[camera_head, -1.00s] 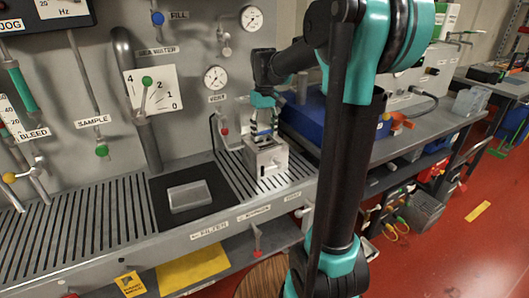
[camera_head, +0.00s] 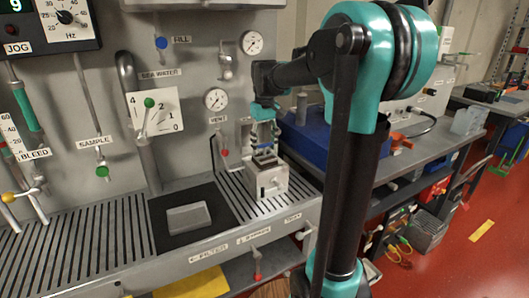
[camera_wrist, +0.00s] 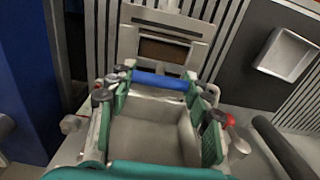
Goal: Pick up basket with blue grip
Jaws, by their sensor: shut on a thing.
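The basket's blue grip (camera_wrist: 160,82) lies crosswise between the fingertips of my gripper (camera_wrist: 158,92) in the wrist view. The green-padded fingers are closed on it from both sides. In the head view my gripper (camera_head: 263,143) points down over a small metal box (camera_head: 266,181) at the right end of the drain grate, with a bit of blue between the fingers. The box's top opening shows dark below the gripper. The box also shows in the wrist view (camera_wrist: 178,23). The basket's body is mostly hidden, and I cannot tell how much of it is inside the box.
The wall panel behind carries gauges (camera_head: 216,99), pipes and valve handles close to my gripper. A blue case (camera_head: 305,137) stands to the right. Slotted grate (camera_head: 75,244) fills the left.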

